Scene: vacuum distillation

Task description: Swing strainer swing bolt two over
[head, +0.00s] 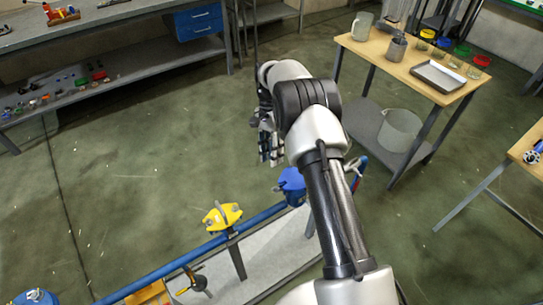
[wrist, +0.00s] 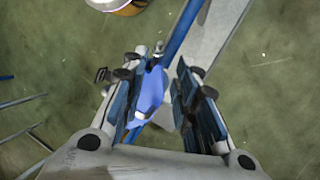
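The blue strainer (head: 291,184) sits on the blue pipe in the head view, partly hidden by my arm. In the wrist view the blue body (wrist: 151,92) shows between the two fingers, closer to the left one. A small grey-silver piece (wrist: 159,48) stands at its upper end; I cannot tell for sure whether it is a swing bolt. My gripper (wrist: 160,98) is open, with a clear gap beside the right finger. In the head view my gripper (head: 267,142) hangs above and left of the blue strainer. I cannot tell whether the left finger touches it.
A yellow-capped fitting (head: 222,215) stands on the same blue pipe (head: 165,270), left of the blue strainer. A pale plinth (head: 265,262) lies below. A wooden table (head: 400,72) with glassware stands back right, a grey bucket (head: 399,130) under it. Floor at left is clear.

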